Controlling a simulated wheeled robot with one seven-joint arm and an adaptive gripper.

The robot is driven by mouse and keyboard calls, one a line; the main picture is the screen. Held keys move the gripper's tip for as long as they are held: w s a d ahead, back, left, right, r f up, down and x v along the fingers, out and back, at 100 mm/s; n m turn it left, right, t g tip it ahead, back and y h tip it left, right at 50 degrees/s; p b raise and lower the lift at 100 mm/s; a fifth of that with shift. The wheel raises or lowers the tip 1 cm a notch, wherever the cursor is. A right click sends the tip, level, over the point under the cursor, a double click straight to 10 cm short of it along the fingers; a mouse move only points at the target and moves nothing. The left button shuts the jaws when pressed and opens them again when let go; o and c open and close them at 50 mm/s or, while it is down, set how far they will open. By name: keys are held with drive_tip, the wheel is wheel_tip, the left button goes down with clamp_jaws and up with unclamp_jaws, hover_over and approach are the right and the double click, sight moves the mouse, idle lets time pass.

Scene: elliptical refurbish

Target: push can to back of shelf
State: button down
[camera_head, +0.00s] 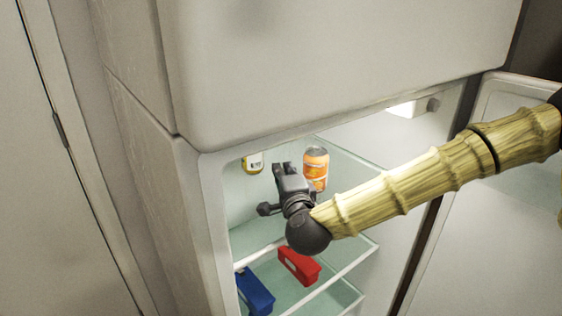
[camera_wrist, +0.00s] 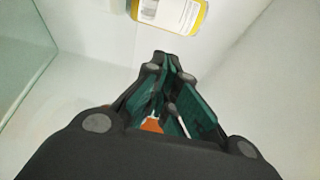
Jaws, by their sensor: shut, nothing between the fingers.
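An orange can (camera_head: 315,168) with a silvery top stands upright on the upper glass shelf (camera_head: 347,225) inside the open fridge. My gripper (camera_head: 282,168) reaches into the fridge, just left of the can in the head view, shut and empty. I cannot tell whether it touches the can. In the wrist view the fingers (camera_wrist: 168,66) point at the pale inner wall. A small orange patch (camera_wrist: 152,125) shows between the finger links; I cannot tell if it is the can. My wrist hides part of the shelf.
A yellow-and-white container (camera_head: 253,162) is at the left of the upper shelf; a similar one (camera_wrist: 170,12) shows beyond my fingertips. A blue box (camera_head: 256,291) and a red box (camera_head: 298,266) lie below. The fridge door (camera_head: 490,190) stands open at right.

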sight(253, 174)
drive_tip(key=w, duration=0.3)
drive_tip(key=w+a, duration=0.1)
drive_tip(key=w, duration=0.2)
drive_tip(key=w+a, duration=0.1)
drive_tip(key=w, duration=0.2)
drive_tip(key=shift+a, duration=0.1)
drive_tip(key=shift+w+a, duration=0.15)
drive_tip(key=shift+a, duration=3.05)
drive_tip(key=shift+f, duration=0.1)
